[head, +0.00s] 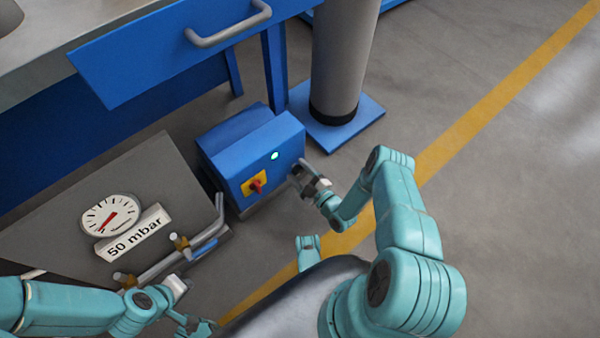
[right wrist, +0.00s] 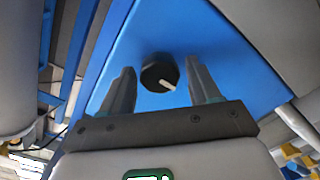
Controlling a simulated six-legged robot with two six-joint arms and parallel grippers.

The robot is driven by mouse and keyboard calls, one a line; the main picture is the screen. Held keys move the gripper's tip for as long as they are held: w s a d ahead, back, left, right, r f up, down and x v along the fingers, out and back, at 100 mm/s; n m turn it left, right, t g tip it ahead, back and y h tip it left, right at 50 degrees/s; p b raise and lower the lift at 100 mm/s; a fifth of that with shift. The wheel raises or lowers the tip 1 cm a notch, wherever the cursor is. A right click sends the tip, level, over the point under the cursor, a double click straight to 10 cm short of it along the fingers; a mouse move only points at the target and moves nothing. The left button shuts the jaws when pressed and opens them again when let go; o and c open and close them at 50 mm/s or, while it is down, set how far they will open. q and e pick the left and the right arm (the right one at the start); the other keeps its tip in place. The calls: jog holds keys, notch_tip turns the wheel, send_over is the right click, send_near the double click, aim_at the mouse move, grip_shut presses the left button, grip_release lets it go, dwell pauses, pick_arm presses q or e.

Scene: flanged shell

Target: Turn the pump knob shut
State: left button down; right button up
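The pump is a blue box (head: 245,160) on the floor, with a lit green lamp (head: 275,156) and a red switch (head: 256,186) on a yellow plate. In the right wrist view a round black knob (right wrist: 158,73) with a white pointer line sits on a blue face. The pointer slants to the lower right. My right gripper (right wrist: 161,68) is open, its fingers on either side of the knob with gaps showing. In the head view my right gripper (head: 303,177) is at the box's right side; the knob is hidden there. My left gripper (head: 178,287) is low left; its fingers are unclear.
A gauge (head: 110,215) and a "50 mbar" label (head: 138,233) are on a grey panel left of the pump. Pipes (head: 190,250) with brass fittings run below it. A blue-fronted bench (head: 165,55) and a grey column (head: 343,55) stand behind. The floor to the right is clear.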

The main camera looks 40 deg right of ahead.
jog(key=c, duration=0.8)
jog(key=shift+m, duration=0.3)
jog(key=m, duration=1.7)
jog(key=shift+d, duration=0.25)
jog(key=shift+m, duration=0.3)
jog(key=shift+d, duration=0.1)
jog(key=o, duration=1)
